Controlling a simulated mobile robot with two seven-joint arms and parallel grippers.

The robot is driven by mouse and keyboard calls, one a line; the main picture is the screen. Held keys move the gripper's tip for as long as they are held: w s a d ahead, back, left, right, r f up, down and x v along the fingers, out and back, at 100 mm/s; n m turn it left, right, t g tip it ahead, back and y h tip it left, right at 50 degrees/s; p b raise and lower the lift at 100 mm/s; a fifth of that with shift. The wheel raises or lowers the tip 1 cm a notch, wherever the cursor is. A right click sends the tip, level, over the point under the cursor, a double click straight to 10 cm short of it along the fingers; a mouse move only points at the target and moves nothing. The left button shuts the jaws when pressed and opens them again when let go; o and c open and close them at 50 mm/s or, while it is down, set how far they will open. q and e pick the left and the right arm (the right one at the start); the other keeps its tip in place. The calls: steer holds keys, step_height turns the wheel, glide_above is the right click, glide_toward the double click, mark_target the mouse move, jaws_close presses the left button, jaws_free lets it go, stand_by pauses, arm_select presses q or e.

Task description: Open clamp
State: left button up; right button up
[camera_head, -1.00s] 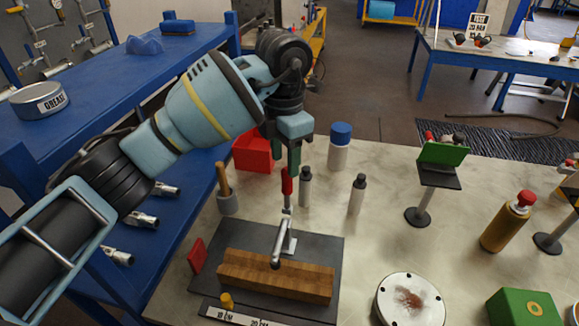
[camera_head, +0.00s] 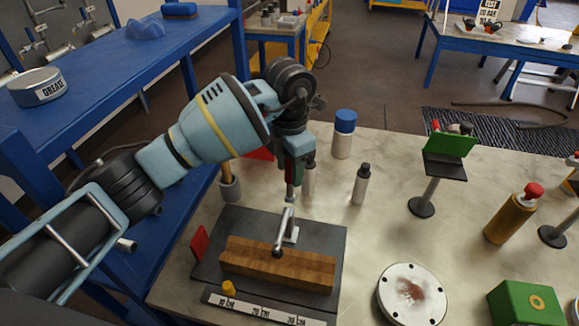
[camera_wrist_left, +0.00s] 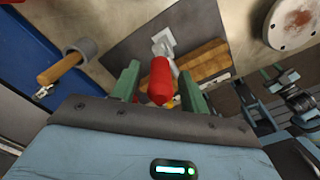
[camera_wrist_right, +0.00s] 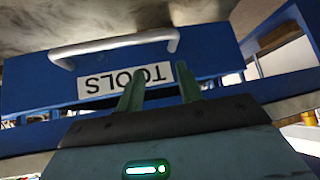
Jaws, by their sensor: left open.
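The toggle clamp (camera_head: 286,233) has a silver arm that lies over a wooden block (camera_head: 277,263) on a dark base plate (camera_head: 330,238). Its red handle stands up and is mostly hidden behind my left gripper (camera_head: 292,180) in the head view. In the left wrist view the red handle (camera_wrist_left: 160,80) is between the green fingers of my left gripper (camera_wrist_left: 160,85), which are open with gaps at the sides. My right gripper (camera_wrist_right: 158,88) shows only in its own wrist view, fingers apart and nothing between them, facing a blue drawer front marked TOOLS (camera_wrist_right: 200,55).
A grey cup with a wooden-handled tool (camera_head: 229,188) stands left of the plate. Bottles (camera_head: 361,184) stand behind it. A round flange (camera_head: 411,295), a green box (camera_head: 525,303) and a green-topped stand (camera_head: 440,170) are to the right. A red piece (camera_head: 200,243) is at the plate's left edge.

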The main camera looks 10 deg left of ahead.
arm_select(q)
steer(key=shift+f, duration=0.2)
arm_select(e)
steer(key=shift+w, duration=0.1)
arm_select(q)
jaws_close()
arm_select(e)
steer(key=shift+d, duration=0.1)
